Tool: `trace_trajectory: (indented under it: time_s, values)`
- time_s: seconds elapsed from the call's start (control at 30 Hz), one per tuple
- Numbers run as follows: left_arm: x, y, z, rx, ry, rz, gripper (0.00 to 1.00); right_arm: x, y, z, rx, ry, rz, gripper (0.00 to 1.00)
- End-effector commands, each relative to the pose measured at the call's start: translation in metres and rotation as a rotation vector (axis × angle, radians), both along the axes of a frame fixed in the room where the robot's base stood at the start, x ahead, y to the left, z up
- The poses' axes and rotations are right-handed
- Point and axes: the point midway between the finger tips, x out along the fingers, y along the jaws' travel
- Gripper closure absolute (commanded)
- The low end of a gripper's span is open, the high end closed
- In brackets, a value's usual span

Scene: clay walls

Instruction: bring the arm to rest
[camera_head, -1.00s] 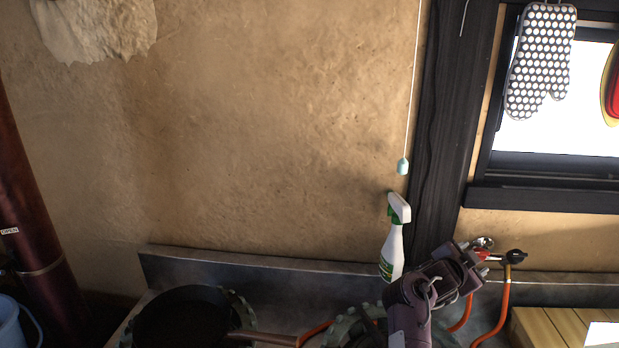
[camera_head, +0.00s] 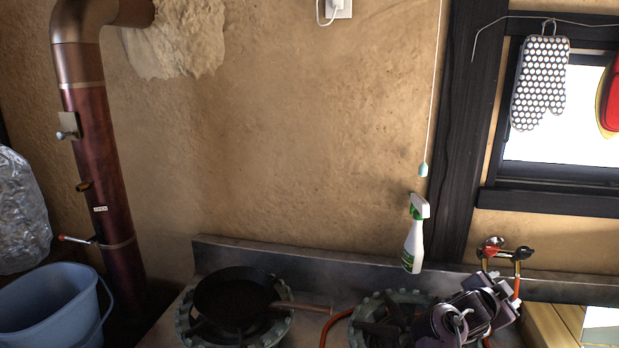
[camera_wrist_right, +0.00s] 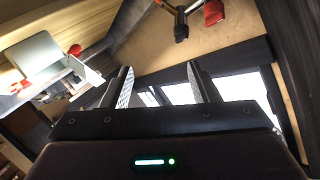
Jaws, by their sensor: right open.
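My right arm comes in at the lower right of the head view, with its purple and black wrist in front of the second burner. In the right wrist view my right gripper (camera_wrist_right: 160,88) is open, its two fingers apart with nothing between them. Beyond the fingers are the wall and bright window panes, seen tilted. My left gripper is in neither view.
A frying pan (camera_head: 232,300) sits on the left burner. A spray bottle (camera_head: 413,245) stands behind the right burner (camera_head: 374,306). Gas valves (camera_head: 492,247) with hoses rise near my right arm. A blue bucket (camera_head: 50,300) and stovepipe (camera_head: 104,180) stand at left.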

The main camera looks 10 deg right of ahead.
Motion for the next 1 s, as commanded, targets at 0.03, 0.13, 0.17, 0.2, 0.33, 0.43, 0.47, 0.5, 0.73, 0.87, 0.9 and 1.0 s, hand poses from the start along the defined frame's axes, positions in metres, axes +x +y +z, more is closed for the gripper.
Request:
trace_trajectory:
  time_s: [0.03,0.13,0.17,0.2,0.33,0.43,0.47,0.5,0.73,0.87,0.9,1.0]
  values:
    - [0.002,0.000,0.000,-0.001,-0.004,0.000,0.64,-0.002,0.000,-0.002,-0.003,0.006,0.019,0.45]
    - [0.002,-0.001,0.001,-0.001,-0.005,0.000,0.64,-0.002,0.004,-0.005,-0.006,0.019,0.064,0.45]
    - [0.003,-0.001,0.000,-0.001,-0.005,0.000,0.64,-0.002,0.005,-0.006,-0.007,0.025,0.080,0.45]
    - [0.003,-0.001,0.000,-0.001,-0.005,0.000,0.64,-0.003,0.007,-0.007,-0.009,0.031,0.100,0.45]
    - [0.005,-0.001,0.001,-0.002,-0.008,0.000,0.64,-0.005,0.018,-0.014,-0.014,0.064,0.189,0.45]
    - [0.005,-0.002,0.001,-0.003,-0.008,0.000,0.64,-0.008,0.031,-0.021,-0.017,0.105,0.278,0.45]
    - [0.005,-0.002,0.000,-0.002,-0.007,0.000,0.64,-0.010,0.036,-0.024,-0.019,0.120,0.309,0.45]
    - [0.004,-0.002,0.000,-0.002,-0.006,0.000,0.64,-0.012,0.044,-0.028,-0.021,0.143,0.352,0.45]
    - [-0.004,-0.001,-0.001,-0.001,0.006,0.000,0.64,-0.052,0.124,-0.069,-0.018,0.392,0.716,0.45]
    - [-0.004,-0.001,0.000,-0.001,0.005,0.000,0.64,-0.108,0.191,-0.102,-0.006,0.629,0.978,0.45]
    - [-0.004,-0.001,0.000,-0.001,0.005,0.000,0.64,-0.124,0.206,-0.109,-0.001,0.688,1.036,0.45]
    - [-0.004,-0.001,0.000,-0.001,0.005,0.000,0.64,-0.158,0.232,-0.121,0.010,0.804,1.140,0.45]
